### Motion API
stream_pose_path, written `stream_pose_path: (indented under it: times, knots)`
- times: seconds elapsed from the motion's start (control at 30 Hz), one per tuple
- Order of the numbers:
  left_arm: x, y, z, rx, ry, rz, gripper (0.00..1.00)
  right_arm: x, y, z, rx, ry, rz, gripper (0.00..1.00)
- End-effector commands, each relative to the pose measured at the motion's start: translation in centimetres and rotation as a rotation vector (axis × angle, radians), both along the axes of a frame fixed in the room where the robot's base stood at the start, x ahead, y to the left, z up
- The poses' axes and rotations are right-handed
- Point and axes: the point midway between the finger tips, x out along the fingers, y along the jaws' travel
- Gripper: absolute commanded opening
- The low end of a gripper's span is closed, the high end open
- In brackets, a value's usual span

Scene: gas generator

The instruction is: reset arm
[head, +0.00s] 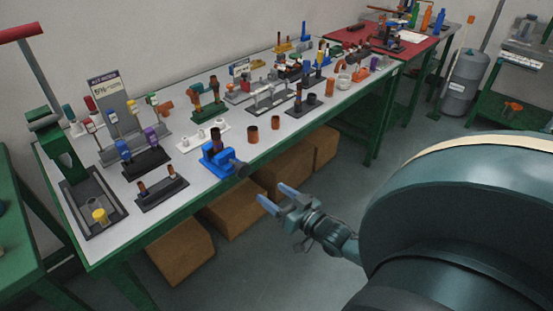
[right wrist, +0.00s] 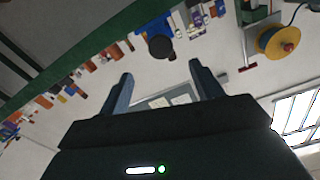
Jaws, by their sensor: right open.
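My right gripper (head: 277,197) is open and empty in the head view. It hangs in the air just in front of the long workbench (head: 110,257), lower right of the blue vise (head: 215,158). In the right wrist view its two fingers (right wrist: 158,92) stand apart with nothing between them. The blue vise also shows in that view (right wrist: 152,28), beyond the fingers and apart from them. My left gripper is in neither view.
Several small parts and fixtures stand on the workbench. Cardboard boxes (head: 180,252) sit under it. A red-topped table (head: 405,50) and a grey cylinder (head: 462,85) are further back. A green press (head: 58,145) stands at the left end. Floor in front of the bench is clear.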

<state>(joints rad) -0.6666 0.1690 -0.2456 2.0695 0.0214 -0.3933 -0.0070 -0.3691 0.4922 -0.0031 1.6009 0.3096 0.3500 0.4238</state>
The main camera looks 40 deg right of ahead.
Motion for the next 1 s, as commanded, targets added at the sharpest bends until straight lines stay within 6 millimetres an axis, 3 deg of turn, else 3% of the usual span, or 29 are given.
stream_pose_path:
  times: [0.47, 0.57, 0.77, 0.9, 1.0]
  knots:
    - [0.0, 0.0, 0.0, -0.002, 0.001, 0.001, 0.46, -0.2, 0.5, -0.3, -0.002, 0.013, 0.005, 0.65]
    - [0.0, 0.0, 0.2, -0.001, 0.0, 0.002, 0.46, -1.3, 3.2, -1.6, -0.025, 0.077, 0.03, 0.65]
    - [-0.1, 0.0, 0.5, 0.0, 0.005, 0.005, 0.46, -6.7, 13.3, -4.9, -0.147, 0.317, 0.143, 0.65]
    - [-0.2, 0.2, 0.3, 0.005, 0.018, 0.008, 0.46, -10.6, 19.1, -5.2, -0.244, 0.456, 0.226, 0.65]
    - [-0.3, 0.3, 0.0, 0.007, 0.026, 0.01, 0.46, -12.5, 21.3, -5.0, -0.293, 0.519, 0.266, 0.65]
